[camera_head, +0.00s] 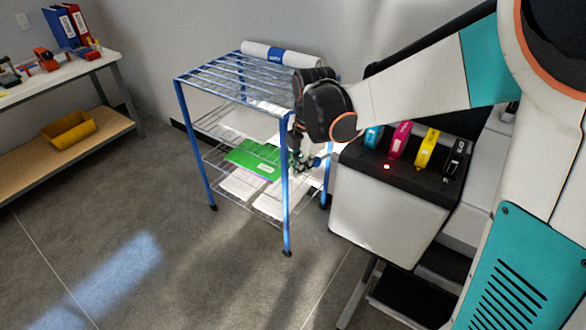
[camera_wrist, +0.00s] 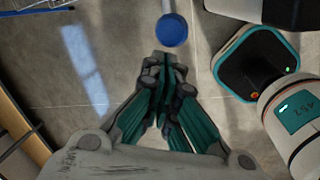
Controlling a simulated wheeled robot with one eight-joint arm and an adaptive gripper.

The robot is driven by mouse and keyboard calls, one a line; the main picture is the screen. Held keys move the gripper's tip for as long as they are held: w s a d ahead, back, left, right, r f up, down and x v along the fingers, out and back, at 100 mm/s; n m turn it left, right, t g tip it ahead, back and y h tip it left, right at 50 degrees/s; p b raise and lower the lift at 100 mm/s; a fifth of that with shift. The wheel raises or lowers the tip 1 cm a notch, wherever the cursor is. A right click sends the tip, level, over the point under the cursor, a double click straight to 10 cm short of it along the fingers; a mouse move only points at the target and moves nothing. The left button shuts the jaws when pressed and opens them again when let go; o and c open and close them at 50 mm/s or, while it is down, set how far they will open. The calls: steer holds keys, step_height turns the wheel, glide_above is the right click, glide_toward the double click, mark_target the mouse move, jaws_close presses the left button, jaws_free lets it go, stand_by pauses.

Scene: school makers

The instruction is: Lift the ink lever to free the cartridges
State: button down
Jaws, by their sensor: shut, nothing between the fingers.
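The ink cartridges stand in a row in the printer (camera_head: 385,225): cyan (camera_head: 373,137), magenta (camera_head: 399,140), yellow (camera_head: 427,149) and black (camera_head: 455,158). A red light glows in front of them. A blue lever (camera_head: 318,160) sticks out at the printer's left end, close to my gripper (camera_head: 301,162). In the wrist view, the lever's round blue end (camera_wrist: 173,30) is just beyond my fingertips (camera_wrist: 162,60), with floor showing between in the picture. My gripper is shut and empty. My arm hides part of the printer's back.
A blue wire rack (camera_head: 286,205) with papers and a green folder (camera_head: 254,158) stands left of the printer, behind and beside my gripper. A workbench (camera_head: 60,78) with a yellow bin (camera_head: 69,130) is far left. The floor between is clear.

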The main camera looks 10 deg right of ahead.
steer(key=shift+w+d+r, duration=0.1)
steer(key=shift+d, duration=0.2)
steer(key=shift+r, duration=0.1)
steer(key=shift+w+r+g+p, duration=0.15)
steer(key=shift+r+g+p, duration=0.15)
steer(key=shift+r, duration=0.05)
steer(key=shift+w+d+r+y, duration=0.1)
steer(key=shift+d+r+y, duration=0.1)
steer(key=shift+y, duration=0.2)
